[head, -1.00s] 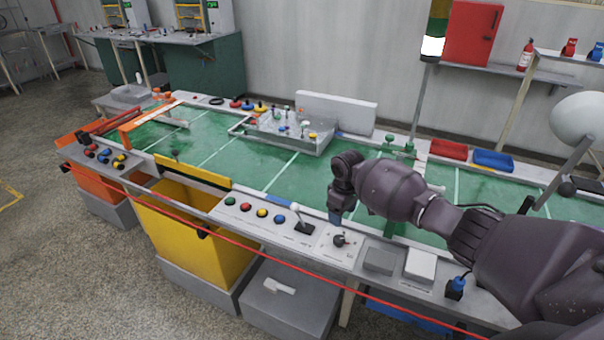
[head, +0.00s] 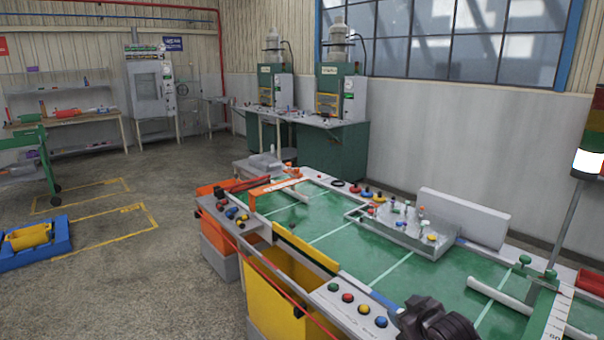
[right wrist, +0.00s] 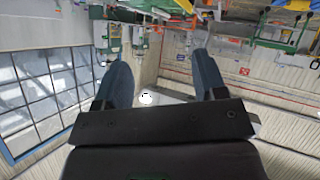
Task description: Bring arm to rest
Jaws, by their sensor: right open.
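My right arm shows only as a dark rounded part (head: 435,320) at the bottom edge of the head view, in front of the green-topped table (head: 405,278). In the right wrist view, the two blue-grey fingers of my right gripper (right wrist: 160,62) stand wide apart with nothing between them. The gripper is open and empty. That view is upside down, with the window at the left and the table and floor along the top. My left gripper is in neither view.
The table carries a grey tray (head: 398,240) of small parts and a row of coloured buttons (head: 347,298). A yellow bin (head: 275,305) is at its front side. A signal lamp post (head: 567,225) stands at the right. The grey floor (head: 130,280) at the left is mostly open.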

